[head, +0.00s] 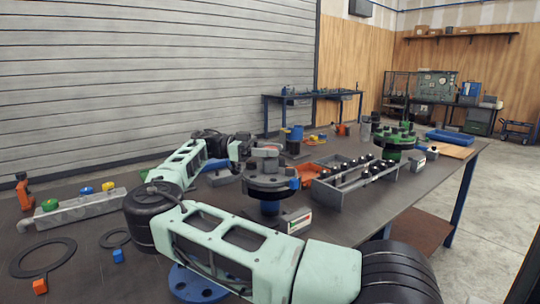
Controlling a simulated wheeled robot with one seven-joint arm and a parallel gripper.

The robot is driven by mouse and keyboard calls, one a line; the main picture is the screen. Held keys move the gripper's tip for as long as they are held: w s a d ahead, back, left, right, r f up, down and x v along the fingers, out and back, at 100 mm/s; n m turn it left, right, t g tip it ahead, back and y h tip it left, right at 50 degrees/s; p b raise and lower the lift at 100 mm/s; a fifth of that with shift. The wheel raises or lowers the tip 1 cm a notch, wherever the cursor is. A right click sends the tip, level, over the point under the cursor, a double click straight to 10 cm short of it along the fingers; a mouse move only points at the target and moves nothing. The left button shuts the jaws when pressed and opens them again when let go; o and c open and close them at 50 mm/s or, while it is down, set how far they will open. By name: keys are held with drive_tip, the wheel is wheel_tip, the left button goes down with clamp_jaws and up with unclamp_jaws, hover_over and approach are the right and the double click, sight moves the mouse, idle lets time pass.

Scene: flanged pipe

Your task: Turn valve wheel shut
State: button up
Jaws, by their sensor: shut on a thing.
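A dark grey round, wheel-like piece (272,184) sits on a short blue-based stand on the table, near the middle of the head view. I take it for the valve wheel, but its spokes and rim are hard to make out. My arm reaches over from the left, and my gripper (264,165) is at the top of this piece. It appears shut on it. The fingertips are small and partly hidden, so the exact grip point cannot be made out. A green flanged fitting (394,143) with bolts stands farther right.
A grey divided tray (340,191) with black-topped bolts lies close on the right. Orange and blue items stand behind. A grey manifold (82,208) with coloured caps and dark gasket rings (43,257) lie at left.

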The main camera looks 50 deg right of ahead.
drive_tip(key=shift+m+g+y+b, duration=0.3)
drive_tip(key=shift+m+g+y, duration=0.3)
drive_tip(key=shift+m+y, duration=0.9)
drive_tip(key=shift+y, duration=0.7)
drive_tip(key=o, duration=0.9)
drive_tip(key=shift+o, duration=0.2)
